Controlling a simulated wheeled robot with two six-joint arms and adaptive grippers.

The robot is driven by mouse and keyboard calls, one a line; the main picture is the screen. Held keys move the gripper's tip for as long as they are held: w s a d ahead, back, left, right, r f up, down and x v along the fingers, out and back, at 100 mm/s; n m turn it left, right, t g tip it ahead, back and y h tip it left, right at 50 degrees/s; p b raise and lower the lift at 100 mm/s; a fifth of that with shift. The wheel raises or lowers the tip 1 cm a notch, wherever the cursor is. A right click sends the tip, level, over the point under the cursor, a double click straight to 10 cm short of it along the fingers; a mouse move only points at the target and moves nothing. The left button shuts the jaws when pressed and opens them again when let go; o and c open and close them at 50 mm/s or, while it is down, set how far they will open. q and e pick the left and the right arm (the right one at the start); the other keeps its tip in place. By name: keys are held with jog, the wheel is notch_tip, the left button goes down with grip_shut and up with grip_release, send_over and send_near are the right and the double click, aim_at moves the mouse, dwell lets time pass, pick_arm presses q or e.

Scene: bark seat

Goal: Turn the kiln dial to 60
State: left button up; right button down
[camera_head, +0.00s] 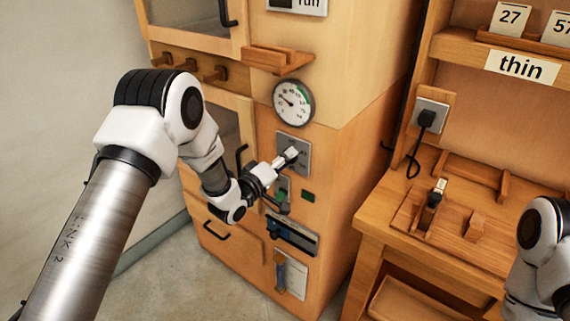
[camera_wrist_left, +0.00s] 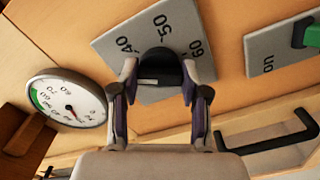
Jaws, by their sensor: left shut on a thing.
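The kiln dial is a black knob (camera_wrist_left: 160,62) on a grey plate (camera_wrist_left: 110,45) printed with 40, 50 and 60. My left gripper (camera_wrist_left: 160,78) is shut on the knob, one finger on each side, in the left wrist view. A pale mark shows on the knob's near face; I cannot tell which number the dial points to. In the head view the plate (camera_head: 284,139) is on the kiln front, and my left gripper (camera_head: 291,155) covers the knob. My right arm shows at the right edge, but its gripper is out of view.
A round gauge (camera_head: 293,103) sits above the plate, below a small wooden ledge (camera_head: 277,60). A switch plate with a green part (camera_wrist_left: 308,35) is beside the dial. A black handle (camera_wrist_left: 268,145) is close by. A wooden bench (camera_head: 390,215) stands at the right.

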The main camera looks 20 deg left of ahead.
pick_arm(q)
jog(key=shift+f+m+b, duration=0.15)
jog(key=shift+m+b, duration=4.15)
jog(key=shift+m, duration=3.25)
jog(key=shift+f+m+b, duration=0.15)
jog(key=shift+m+b, duration=4.1)
jog(key=shift+m, duration=3.3)
jog(key=o, duration=1.1)
jog(key=shift+s, duration=0.1)
jog(key=shift+o, duration=0.3)
jog(key=shift+r, duration=0.15)
